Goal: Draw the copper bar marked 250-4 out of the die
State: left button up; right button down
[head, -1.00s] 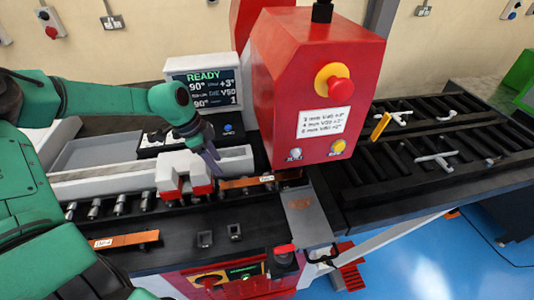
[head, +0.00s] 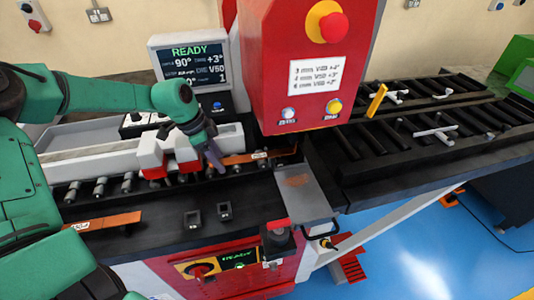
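A copper bar (head: 238,160) lies along the bender's bed and runs right, under the red bender head (head: 310,65). It bears a small pale label that I cannot read. My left gripper (head: 216,161) points down at the bar's left end, just right of the red-and-white clamp blocks (head: 152,152). Its fingers overlap the bar in the head view; I cannot tell whether they are shut on it. The die is largely hidden under the head. A second copper bar (head: 120,219) with a partly legible label lies at the front left. My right gripper is not in view.
A screen (head: 191,64) reading READY stands behind the bed. Rollers (head: 98,188) line the bed at the left. A metal plate (head: 303,193) sits front centre. Black racks (head: 400,165) with several pale pieces and a yellow piece (head: 376,101) stand at the right.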

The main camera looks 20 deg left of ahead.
pick_arm(q)
jog(key=shift+w, duration=0.1)
grip_shut()
jog(key=shift+r, duration=0.25)
jog(key=shift+r+p, duration=0.85)
jog(key=shift+r, duration=0.2)
